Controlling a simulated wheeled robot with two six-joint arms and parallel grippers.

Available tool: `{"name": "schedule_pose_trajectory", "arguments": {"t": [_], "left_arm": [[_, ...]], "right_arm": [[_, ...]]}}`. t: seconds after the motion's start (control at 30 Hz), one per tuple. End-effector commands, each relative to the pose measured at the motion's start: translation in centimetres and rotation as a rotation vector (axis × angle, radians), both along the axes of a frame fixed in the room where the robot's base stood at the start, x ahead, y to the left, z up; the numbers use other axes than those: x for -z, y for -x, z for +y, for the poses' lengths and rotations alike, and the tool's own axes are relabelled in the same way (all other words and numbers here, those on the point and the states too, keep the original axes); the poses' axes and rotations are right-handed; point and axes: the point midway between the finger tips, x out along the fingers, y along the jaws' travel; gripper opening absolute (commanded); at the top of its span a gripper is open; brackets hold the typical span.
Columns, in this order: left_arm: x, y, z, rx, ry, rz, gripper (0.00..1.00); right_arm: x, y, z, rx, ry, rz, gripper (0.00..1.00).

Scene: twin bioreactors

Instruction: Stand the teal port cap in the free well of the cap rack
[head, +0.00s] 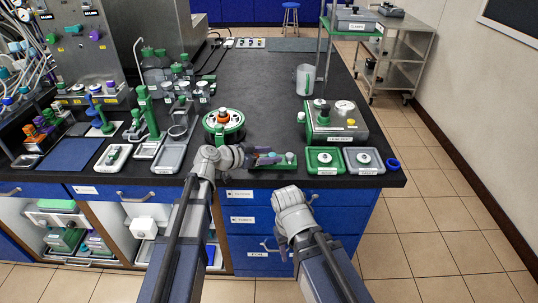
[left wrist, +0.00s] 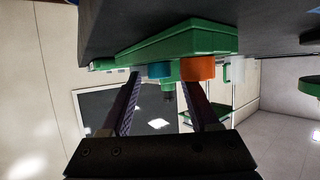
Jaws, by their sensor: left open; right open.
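A green rack-like block (left wrist: 180,38) shows close and upside down in the left wrist view, with a teal-blue cap (left wrist: 157,70), an orange cap (left wrist: 197,69) and a green post (left wrist: 170,84) on or near it. The left gripper (left wrist: 160,77) is open; the teal-blue cap shows between its fingers, and contact cannot be told. In the head view the left gripper (head: 268,157) is low over the counter's front edge, covering much of a green rack (head: 280,163). Which well is free cannot be seen. The right gripper (head: 290,192) is open and apart from the rack, before the drawers.
A green tray (head: 325,168) and a grey tray (head: 350,166) sit right of the rack, with a blue ring (head: 393,163) beyond. A steel-topped device (head: 345,122) and a round carousel (head: 224,130) stand behind. The counter's middle (head: 270,85) is clear.

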Motion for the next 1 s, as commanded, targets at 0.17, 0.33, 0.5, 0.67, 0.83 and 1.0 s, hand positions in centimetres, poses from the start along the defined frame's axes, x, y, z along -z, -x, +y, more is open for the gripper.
{"name": "schedule_pose_trajectory", "arguments": {"t": [0.17, 0.33, 0.5, 0.67, 0.83, 1.0], "left_arm": [[-1.6, 1.9, 2.4, -0.004, 0.000, 0.001, 0.61], [-3.0, 3.9, 5.2, -0.004, 0.000, 0.000, 0.61], [-4.0, 5.4, 7.3, -0.003, 0.001, 0.001, 0.61], [-4.5, 6.2, 8.5, -0.001, 0.000, 0.000, 0.61], [-4.6, 6.5, 8.9, -0.001, 0.000, 0.000, 0.61], [-3.7, 7.4, 7.8, 0.017, -0.016, 0.051, 0.61]], "right_arm": [[-1.6, 0.0, 0.0, 0.000, 0.000, 0.000, 0.50], [-3.0, 0.0, 0.0, 0.000, 0.000, 0.000, 0.50], [-4.0, 0.0, 0.0, 0.001, 0.000, 0.000, 0.50], [-4.5, 0.0, 0.0, 0.001, 0.000, 0.000, 0.50], [-4.6, 0.0, 0.0, 0.001, 0.000, 0.000, 0.50], [-4.6, 0.0, 0.0, 0.001, 0.000, 0.000, 0.50]]}}
